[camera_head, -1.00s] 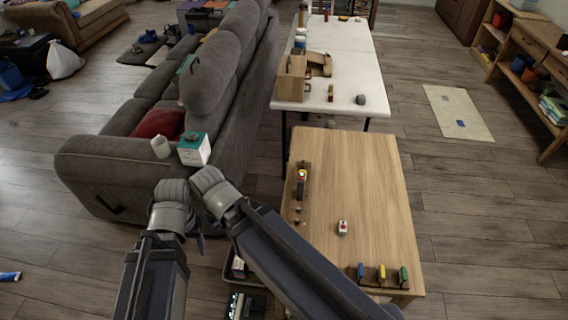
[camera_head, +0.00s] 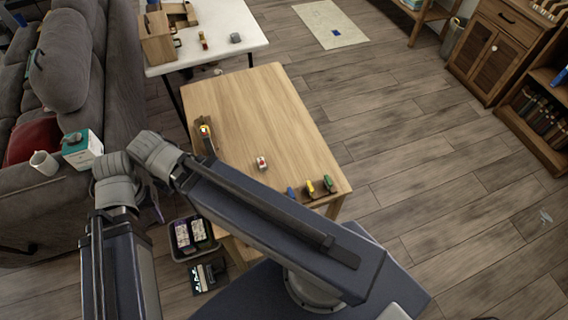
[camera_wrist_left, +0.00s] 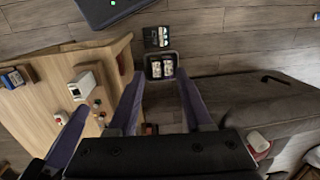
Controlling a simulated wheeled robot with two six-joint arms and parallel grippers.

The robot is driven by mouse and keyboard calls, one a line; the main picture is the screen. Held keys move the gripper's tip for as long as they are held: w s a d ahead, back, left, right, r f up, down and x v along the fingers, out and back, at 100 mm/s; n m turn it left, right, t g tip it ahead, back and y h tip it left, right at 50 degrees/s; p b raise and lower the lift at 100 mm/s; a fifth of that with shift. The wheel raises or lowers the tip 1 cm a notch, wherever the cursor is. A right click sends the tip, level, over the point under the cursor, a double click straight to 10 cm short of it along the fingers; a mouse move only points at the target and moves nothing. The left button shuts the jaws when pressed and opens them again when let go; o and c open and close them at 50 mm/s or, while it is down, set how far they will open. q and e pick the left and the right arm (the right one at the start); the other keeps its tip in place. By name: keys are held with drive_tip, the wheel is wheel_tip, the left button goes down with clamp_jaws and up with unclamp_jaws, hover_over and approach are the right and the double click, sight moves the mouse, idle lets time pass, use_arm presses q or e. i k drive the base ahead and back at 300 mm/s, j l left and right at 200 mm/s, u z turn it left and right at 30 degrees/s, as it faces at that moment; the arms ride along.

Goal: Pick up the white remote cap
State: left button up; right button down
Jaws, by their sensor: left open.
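A small white piece with a red top (camera_head: 261,162), which looks like the white remote cap, lies on the wooden table (camera_head: 270,110) in the head view. White pieces also show on the table in the wrist view, but I cannot tell which is the cap. My left gripper (camera_wrist_left: 160,80) is open, with purple fingers apart and nothing clearly between them. It is above the floor side of the table, not at the white piece. In the head view it is mostly hidden by my arm. My right gripper cannot be made out.
A dark bin (camera_head: 174,254) with packages stands on the floor by the table. A toy with red and yellow parts (camera_head: 205,130) and blue, yellow (camera_head: 310,187) and green pieces stand on the table.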

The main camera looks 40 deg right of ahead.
sight(263, 168)
drive_tip(key=z, duration=1.15)
drive_tip(key=k+u, duration=0.15)
drive_tip(key=u, duration=0.35)
drive_tip(key=z, duration=0.5)
drive_tip(key=i+j+z, duration=0.25)
drive_tip(key=j, duration=0.15)
